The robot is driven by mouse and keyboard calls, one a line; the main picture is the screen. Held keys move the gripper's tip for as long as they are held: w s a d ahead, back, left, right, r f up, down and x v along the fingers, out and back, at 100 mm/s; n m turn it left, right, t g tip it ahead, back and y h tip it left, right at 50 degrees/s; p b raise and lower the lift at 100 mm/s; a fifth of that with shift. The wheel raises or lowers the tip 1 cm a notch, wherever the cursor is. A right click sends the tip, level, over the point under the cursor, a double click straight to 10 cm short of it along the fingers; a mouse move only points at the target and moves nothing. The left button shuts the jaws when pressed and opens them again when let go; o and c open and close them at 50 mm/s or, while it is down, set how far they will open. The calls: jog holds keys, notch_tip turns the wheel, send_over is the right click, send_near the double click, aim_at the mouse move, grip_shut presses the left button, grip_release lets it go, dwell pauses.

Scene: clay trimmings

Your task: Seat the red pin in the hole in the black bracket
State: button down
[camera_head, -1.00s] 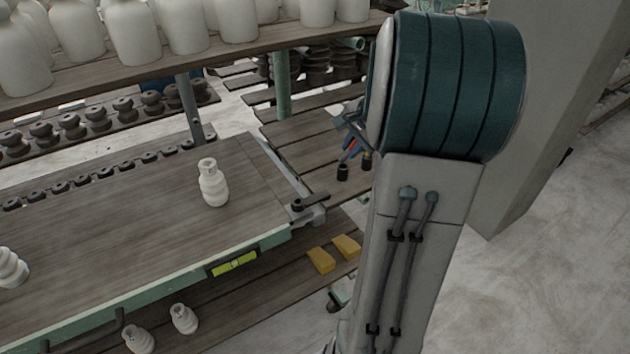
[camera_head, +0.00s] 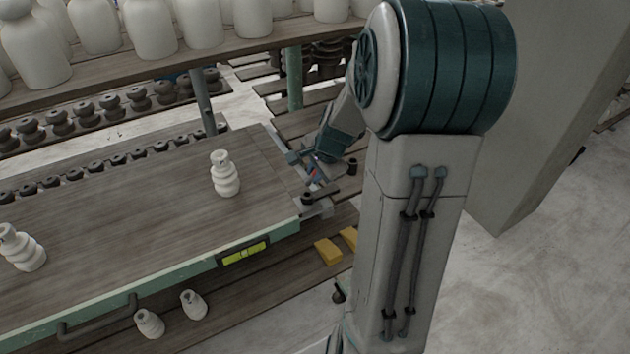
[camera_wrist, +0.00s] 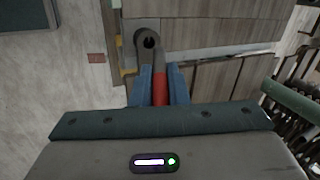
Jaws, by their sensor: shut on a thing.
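My gripper (camera_wrist: 161,88) has blue fingers shut on the red pin (camera_wrist: 160,86), which shows between them in the wrist view. The black bracket (camera_wrist: 156,27) looks dark grey there, just beyond the fingertips. Its round hole (camera_wrist: 148,42) is open and empty, a little up and left of the pin's far end. I cannot tell whether pin and bracket touch. In the head view, my gripper (camera_head: 314,172) is beside the bench's right end, close to the bracket (camera_head: 328,191). Only a small bit of red shows there, and my arm hides part of the area.
The wooden bench (camera_head: 130,215) carries a white clay piece (camera_head: 224,174) left of the bracket and another at the far left. A green level (camera_head: 244,253) is on the front edge. Yellow blocks (camera_head: 327,251) lie on the lower shelf. Shelves of pots stand behind.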

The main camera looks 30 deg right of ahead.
jog(key=shift+a+f, duration=0.1)
jog(key=shift+f, duration=1.75)
jog(key=c, duration=1.4)
grip_release()
jog(key=shift+f, duration=0.25)
jog(key=v, duration=1.3)
jog(key=s+a+n+g, duration=0.1)
jog(key=s+a+n, duration=1.3)
jog(key=n, duration=0.2)
jog(key=shift+s+r+g+h+b, duration=0.3)
jog(key=shift+r+h+b, duration=0.1)
jog(key=shift+r+b, duration=0.1)
jog(key=shift+o, duration=0.3)
jog(key=shift+a, duration=0.1)
